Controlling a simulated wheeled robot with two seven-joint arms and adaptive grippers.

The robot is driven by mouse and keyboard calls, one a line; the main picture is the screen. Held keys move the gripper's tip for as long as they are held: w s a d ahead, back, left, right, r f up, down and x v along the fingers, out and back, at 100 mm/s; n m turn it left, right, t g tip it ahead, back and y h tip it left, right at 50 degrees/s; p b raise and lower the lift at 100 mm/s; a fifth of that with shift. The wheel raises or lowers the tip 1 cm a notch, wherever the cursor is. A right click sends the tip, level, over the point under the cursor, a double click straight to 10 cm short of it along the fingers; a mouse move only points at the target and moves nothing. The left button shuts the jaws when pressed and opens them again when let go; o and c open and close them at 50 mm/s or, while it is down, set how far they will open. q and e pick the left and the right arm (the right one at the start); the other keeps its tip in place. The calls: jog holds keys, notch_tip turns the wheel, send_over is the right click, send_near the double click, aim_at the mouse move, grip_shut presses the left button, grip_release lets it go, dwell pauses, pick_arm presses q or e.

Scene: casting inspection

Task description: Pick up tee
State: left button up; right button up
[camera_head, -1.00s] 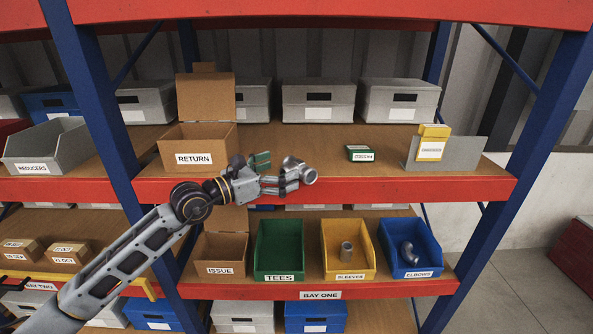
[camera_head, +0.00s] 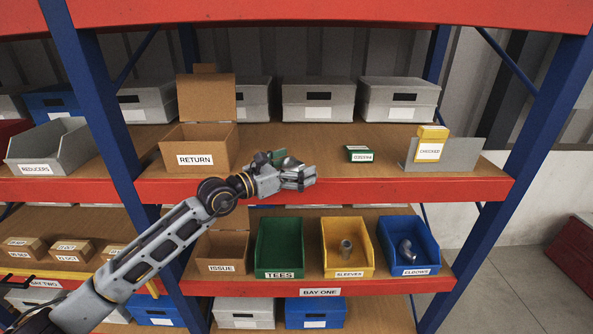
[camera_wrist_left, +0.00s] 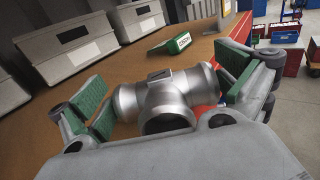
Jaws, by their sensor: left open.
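The tee is a grey metal pipe fitting that lies on the upper shelf board. In the left wrist view the tee (camera_wrist_left: 165,98) sits between the spread green-padded fingers of my left gripper (camera_wrist_left: 172,92), with one round opening facing the camera. Both pads appear apart from it. In the head view the tee (camera_head: 288,162) is partly hidden behind my left gripper (camera_head: 290,172), which is open at the shelf's front edge. My right gripper is not in view.
The cardboard RETURN box (camera_head: 197,160) stands left of the gripper. A small green box (camera_head: 359,154) and a yellow box (camera_head: 431,144) in a grey holder stand to the right. Below are the green TEES bin (camera_head: 279,273), a yellow bin (camera_head: 347,273) and a blue bin (camera_head: 409,270).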

aim_at(296, 163)
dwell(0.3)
pick_arm(q)
jog(key=c, duration=1.1)
jog(key=shift+r, duration=0.1)
jog(key=shift+c, duration=1.3)
jog(key=shift+r+b, duration=0.65)
jog(key=shift+r, duration=4.35)
